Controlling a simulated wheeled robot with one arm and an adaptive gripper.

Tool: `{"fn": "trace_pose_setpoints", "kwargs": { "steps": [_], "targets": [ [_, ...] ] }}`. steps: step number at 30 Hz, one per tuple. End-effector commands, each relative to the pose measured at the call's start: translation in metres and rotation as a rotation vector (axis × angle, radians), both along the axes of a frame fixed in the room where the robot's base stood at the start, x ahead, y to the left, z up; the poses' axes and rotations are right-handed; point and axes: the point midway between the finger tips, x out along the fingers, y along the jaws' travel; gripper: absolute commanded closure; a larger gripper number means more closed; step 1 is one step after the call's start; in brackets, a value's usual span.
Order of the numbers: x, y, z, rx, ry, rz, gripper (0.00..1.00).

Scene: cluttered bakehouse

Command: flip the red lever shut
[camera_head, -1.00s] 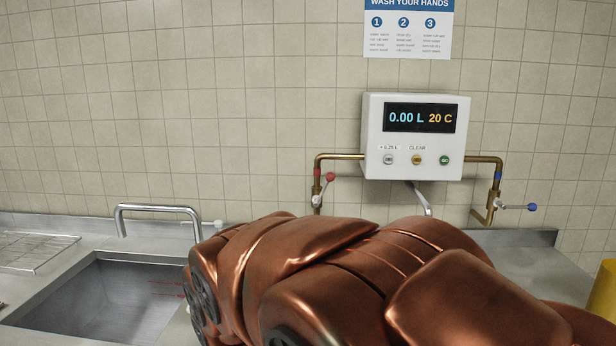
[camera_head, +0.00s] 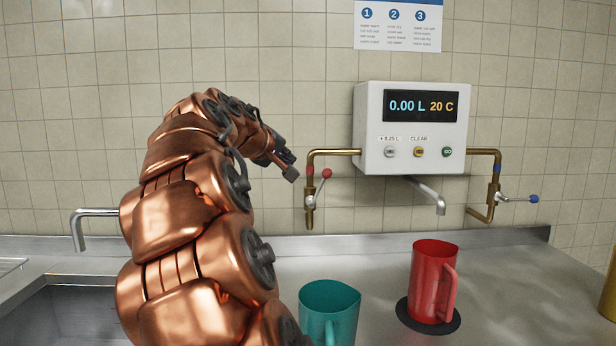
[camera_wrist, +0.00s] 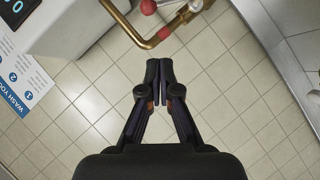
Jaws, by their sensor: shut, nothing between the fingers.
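The red lever (camera_head: 326,174) is a short metal handle with a red ball knob, on the brass pipe left of the white control box. It slants up and to the right from its valve. Its red knob (camera_wrist: 148,6) also shows at the top edge of the wrist view. My gripper (camera_head: 290,174) is shut and empty, left of the lever and apart from it in the picture. In the wrist view the closed fingertips (camera_wrist: 158,70) lie below the knob and the brass pipe (camera_wrist: 135,30), with tiles behind.
The white control box (camera_head: 366,150) reads 0.00 L and 20 C, with a spout (camera_head: 428,193) below. A blue-knobbed lever (camera_head: 518,199) is on the right pipe. A red jug (camera_head: 430,285) stands on a dark round mat (camera_head: 403,316); a teal jug (camera_head: 328,312) stands nearer. A sink is at left.

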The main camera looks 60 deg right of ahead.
Motion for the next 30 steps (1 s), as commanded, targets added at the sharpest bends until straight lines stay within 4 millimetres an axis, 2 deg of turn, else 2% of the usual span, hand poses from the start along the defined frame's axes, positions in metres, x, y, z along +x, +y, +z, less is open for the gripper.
{"fn": "trace_pose_setpoints", "kwargs": {
  "steps": [1, 6, 16, 20, 30],
  "targets": [
    [0.000, -0.007, 0.002, -0.021, 0.002, -0.006, 1.00],
    [-0.001, -0.015, 0.013, -0.055, 0.005, -0.012, 1.00],
    [-0.001, -0.016, 0.013, -0.055, 0.005, -0.014, 1.00],
    [0.000, -0.023, 0.010, -0.054, 0.006, -0.014, 1.00],
    [0.010, -0.072, -0.007, -0.052, 0.006, -0.012, 1.00]
  ]
}}
